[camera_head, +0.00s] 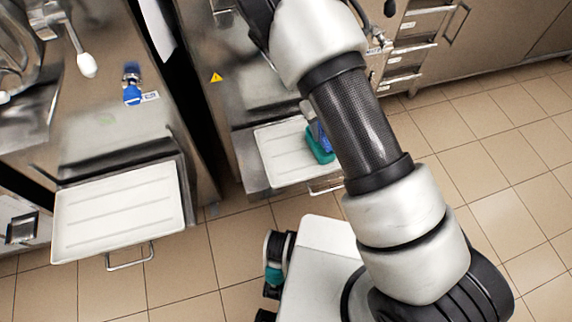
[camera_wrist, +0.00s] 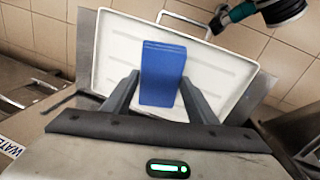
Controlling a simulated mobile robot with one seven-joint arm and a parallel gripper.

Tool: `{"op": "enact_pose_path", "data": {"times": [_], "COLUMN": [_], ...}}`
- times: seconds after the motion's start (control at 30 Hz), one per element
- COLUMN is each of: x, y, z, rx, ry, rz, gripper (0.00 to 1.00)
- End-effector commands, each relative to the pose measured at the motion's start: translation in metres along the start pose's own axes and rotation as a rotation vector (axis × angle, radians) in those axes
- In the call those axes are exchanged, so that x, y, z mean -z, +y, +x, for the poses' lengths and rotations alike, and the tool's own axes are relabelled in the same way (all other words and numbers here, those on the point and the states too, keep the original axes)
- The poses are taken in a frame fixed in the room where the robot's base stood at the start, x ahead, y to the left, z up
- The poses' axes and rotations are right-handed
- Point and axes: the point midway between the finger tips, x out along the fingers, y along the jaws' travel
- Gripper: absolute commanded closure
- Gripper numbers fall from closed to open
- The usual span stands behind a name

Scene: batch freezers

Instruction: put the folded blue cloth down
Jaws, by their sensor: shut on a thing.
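The folded blue cloth (camera_wrist: 162,75) stands out in the middle of the wrist view, between the two grey fingers of my gripper (camera_wrist: 160,98). The gripper is shut on it. Behind the cloth is a white tray (camera_wrist: 115,45). In the head view the blue cloth (camera_head: 319,134) shows small beside my arm, over the right part of the white tray (camera_head: 278,165). A teal-green patch lies just below the blue there; I cannot tell what it is. My arm hides part of this area. I cannot tell whether the cloth touches the tray.
A second white tray (camera_head: 120,215), bare, juts from the left freezer (camera_head: 110,110). A blue-handled fitting (camera_head: 132,92) sits above it. The right freezer (camera_head: 225,90) stands behind the tray under my gripper. Tiled floor (camera_head: 490,160) lies open to the right.

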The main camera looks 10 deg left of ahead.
Motion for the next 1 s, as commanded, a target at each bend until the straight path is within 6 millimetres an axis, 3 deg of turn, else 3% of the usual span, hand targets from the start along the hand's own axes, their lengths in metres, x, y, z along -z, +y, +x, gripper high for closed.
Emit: {"op": "enact_pose_path", "data": {"times": [0.1,0.2,0.3,0.43,0.7,1.0], "x": [0.017,0.027,0.033,0.036,0.035,0.035], "y": [-0.055,-0.089,-0.109,-0.118,-0.118,-0.126], "z": [0.008,0.003,-0.003,-0.007,-0.006,0.038], "rx": [0.084,0.126,0.146,0.156,0.155,0.154], "ry": [0.068,0.108,0.133,0.144,0.143,0.142], "rz": [0.112,0.172,0.203,0.217,0.217,0.216], "gripper": [0.69,0.69,0.69,0.69,0.69,0.69]}}
